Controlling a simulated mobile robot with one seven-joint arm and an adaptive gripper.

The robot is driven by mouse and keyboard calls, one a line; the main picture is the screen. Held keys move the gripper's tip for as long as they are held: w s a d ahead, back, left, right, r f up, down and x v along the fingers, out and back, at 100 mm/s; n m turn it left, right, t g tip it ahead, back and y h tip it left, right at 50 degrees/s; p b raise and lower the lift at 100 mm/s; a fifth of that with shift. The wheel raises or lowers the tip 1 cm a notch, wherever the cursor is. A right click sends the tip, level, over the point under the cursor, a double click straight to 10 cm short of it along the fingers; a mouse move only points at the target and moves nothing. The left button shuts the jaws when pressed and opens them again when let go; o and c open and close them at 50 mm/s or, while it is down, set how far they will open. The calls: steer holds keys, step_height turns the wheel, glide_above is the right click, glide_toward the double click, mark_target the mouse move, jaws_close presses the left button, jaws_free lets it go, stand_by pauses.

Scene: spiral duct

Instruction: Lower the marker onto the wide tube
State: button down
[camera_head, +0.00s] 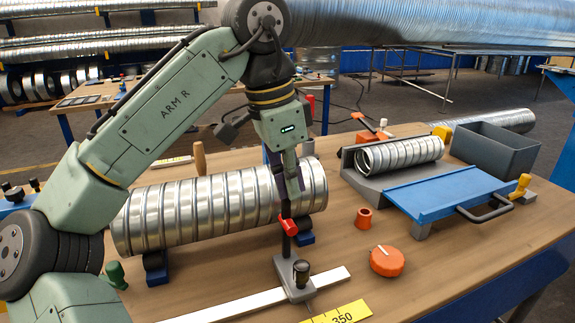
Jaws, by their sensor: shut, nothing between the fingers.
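The wide tube (190,212), a shiny ribbed spiral duct, lies on its side on dark supports with blue feet on the wooden bench. In front of its right part stands an upright dark post with a red piece (288,228), apparently the marker, on a grey base (296,284) with a black knob. I cannot tell whether the red piece touches the tube. My gripper (291,196) points down at the post's upper part, in front of the tube's right part. Its fingers are shut and empty; it partly hides the tube and the post's top.
A white rail (255,304) and a yellow scale marked 350 (342,314) lie at the front. Beyond are a narrower duct (400,154), a blue plate (450,193) and a grey bin (495,148).

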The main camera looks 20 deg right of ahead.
steer(key=shift+w+f+p, duration=0.15)
steer(key=shift+w+p, duration=0.5)
steer(key=shift+w, duration=0.55)
steer(key=shift+w+a+f, duration=0.1)
steer(key=shift+w+f, duration=0.05)
steer(key=shift+w, duration=0.4)
steer(key=shift+w+f, duration=0.1)
steer(key=shift+w, duration=0.45)
steer(key=shift+s, duration=1.3)
steer(key=shift+r, duration=4.55)
steer(key=shift+f, duration=0.1)
